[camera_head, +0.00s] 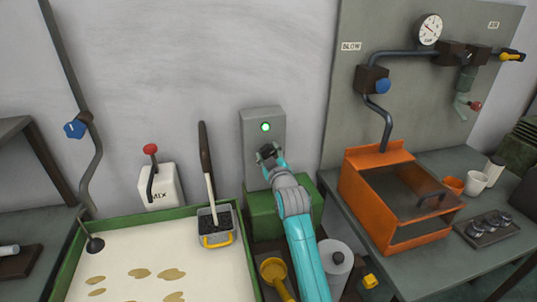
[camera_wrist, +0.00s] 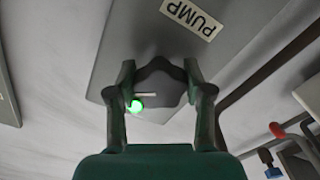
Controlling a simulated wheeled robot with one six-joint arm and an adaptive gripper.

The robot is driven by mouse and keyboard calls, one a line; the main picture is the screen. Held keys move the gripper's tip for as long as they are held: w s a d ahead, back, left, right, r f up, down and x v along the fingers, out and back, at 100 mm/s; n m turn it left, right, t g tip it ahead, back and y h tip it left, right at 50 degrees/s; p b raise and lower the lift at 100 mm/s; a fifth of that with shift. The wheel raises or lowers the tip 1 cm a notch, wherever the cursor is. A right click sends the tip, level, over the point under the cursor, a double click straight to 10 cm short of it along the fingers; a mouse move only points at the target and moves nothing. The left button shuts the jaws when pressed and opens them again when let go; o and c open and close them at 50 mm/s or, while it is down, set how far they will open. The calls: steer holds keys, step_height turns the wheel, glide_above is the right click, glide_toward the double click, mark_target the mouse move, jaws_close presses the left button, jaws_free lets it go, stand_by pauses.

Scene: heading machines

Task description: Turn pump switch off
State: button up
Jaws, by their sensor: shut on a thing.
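The grey pump switch box (camera_head: 250,126) is on the wall behind the tray, with a lit green lamp (camera_head: 265,127) near its top. My gripper (camera_head: 267,153) is at the box, just below the lamp. In the wrist view, its fingers are shut around the dark switch knob (camera_wrist: 162,82), one on each side. A short white pointer line on the knob lies roughly level in that view, toward the left. The lit lamp (camera_wrist: 136,105) and the PUMP label (camera_wrist: 191,17) also show there. The knob is mostly hidden by my gripper in the head view.
A green-rimmed tray (camera_head: 150,222) of pale liquid stands at left, with a small grey bucket (camera_head: 229,220) at its corner. The MIX box (camera_head: 157,188) with a red-knobbed lever is behind it. An orange bin (camera_head: 372,210) is on the right bench. A yellow scoop (camera_head: 274,271) lies below my arm.

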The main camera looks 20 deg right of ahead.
steer(key=n, duration=0.5)
steer(key=shift+r+n, duration=0.1)
steer(key=shift+n, duration=0.2)
steer(key=n, duration=0.5)
steer(key=shift+r+n, duration=0.1)
steer(key=shift+n, duration=0.3)
steer(key=o, duration=1.2)
steer(key=shift+s, duration=0.1)
steer(key=s, duration=1.1)
steer(key=shift+s, duration=0.4)
